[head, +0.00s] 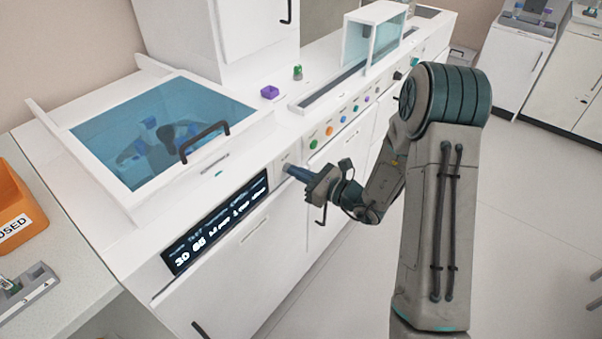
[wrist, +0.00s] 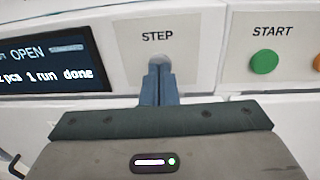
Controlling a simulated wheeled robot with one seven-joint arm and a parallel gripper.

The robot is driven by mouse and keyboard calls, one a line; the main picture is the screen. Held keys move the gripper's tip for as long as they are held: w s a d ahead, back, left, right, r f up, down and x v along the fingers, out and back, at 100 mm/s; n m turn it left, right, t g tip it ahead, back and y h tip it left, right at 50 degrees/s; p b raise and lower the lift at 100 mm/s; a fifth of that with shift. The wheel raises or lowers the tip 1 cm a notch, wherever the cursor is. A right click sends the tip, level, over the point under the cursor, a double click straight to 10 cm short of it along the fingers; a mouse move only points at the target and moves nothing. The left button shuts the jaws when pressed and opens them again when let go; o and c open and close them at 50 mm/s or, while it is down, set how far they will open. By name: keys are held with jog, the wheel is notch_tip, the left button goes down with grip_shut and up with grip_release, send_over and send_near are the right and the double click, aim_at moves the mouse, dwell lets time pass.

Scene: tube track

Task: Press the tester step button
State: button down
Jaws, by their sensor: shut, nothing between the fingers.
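The tester's front panel carries a plate labelled STEP (wrist: 158,36). A grey round step button (wrist: 159,58) shows just under the label, mostly hidden behind my fingertips. My gripper (wrist: 159,72) is shut with nothing held, and its blue fingers point straight at the button. The tips overlap the button in the wrist view; I cannot tell whether they touch it or press it in. In the head view my gripper (head: 287,169) reaches the panel just right of the display, and the button is hidden there.
A lit display (wrist: 48,64) reading OPEN is left of the STEP plate. A green START button (wrist: 264,62) is close on the right, with several coloured buttons beyond. An orange bin (head: 20,205) stands far left.

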jog(key=shift+a, duration=0.1)
jog(key=shift+w+a+r+b, duration=0.2)
jog(key=shift+w+a+b, duration=0.2)
jog(key=shift+a, duration=0.2)
jog(key=v, duration=1.4)
jog(key=shift+d+f, duration=0.2)
jog(key=shift+d, duration=0.15)
jog(key=shift+s+a, duration=0.1)
